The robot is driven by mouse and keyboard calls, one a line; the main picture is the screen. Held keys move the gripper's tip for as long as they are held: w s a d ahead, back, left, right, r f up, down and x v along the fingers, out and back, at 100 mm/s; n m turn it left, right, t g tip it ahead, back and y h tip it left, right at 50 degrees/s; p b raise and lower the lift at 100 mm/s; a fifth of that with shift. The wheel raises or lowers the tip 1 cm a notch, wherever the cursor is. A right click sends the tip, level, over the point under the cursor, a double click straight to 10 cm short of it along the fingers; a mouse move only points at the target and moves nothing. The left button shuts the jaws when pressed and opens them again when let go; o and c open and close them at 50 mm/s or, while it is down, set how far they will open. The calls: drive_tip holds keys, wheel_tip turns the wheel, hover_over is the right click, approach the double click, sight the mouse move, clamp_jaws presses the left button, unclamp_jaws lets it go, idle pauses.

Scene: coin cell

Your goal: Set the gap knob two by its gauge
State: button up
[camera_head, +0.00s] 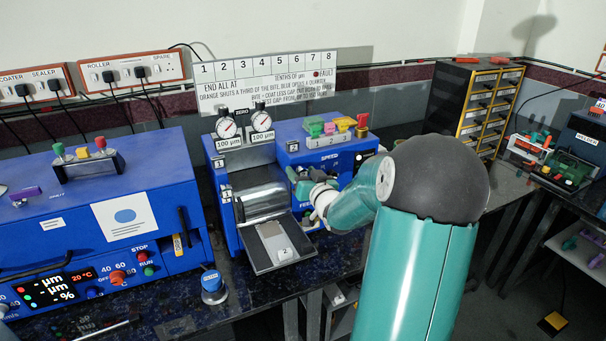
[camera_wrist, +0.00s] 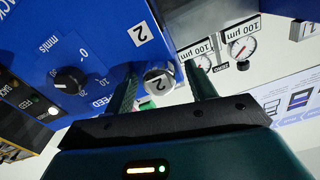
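A gap seems to show beside the knob, so I see no firm contact. In the head view my gripper (camera_head: 305,186) is at the blue machine's front, and the knob is hidden there. Two white dial gauges, left (camera_head: 226,128) and right (camera_head: 262,121), stand on top, each with a "100 µm" label. Their needles are too small to read exactly.
A black speed dial (camera_wrist: 70,80) is beside the knob in the wrist view. A metal roller (camera_head: 262,200) and a dark sloping tray (camera_head: 249,257) are left of my gripper. A large blue machine (camera_head: 60,225) stands at the left. A sign (camera_head: 267,82) hangs behind.

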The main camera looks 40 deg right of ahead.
drive_tip(key=shift+s, duration=0.1)
drive_tip(key=v, duration=1.3)
drive_tip(key=shift+s+a, duration=0.2)
drive_tip(key=shift+s, duration=0.1)
drive_tip(key=w+a+r+n+g, duration=0.25)
drive_tip(key=a+g, duration=0.35)
drive_tip(key=a, duration=0.8)
drive_tip(key=s+a+n+g+y, duration=0.1)
drive_tip(key=s+a+g+y, duration=0.1)
drive_tip(key=s+a, duration=0.5)
drive_tip(key=s+a+r+n+g+y, duration=0.1)
drive_tip(key=s+a+n+g+y, duration=0.1)
drive_tip(key=s+a, duration=0.5)
drive_tip(key=a+g+y, duration=0.1)
drive_tip(key=a, duration=0.4)
drive_tip(key=shift+s+g, duration=0.2)
drive_tip(key=shift+g, duration=0.2)
drive_tip(key=shift+d, duration=0.25)
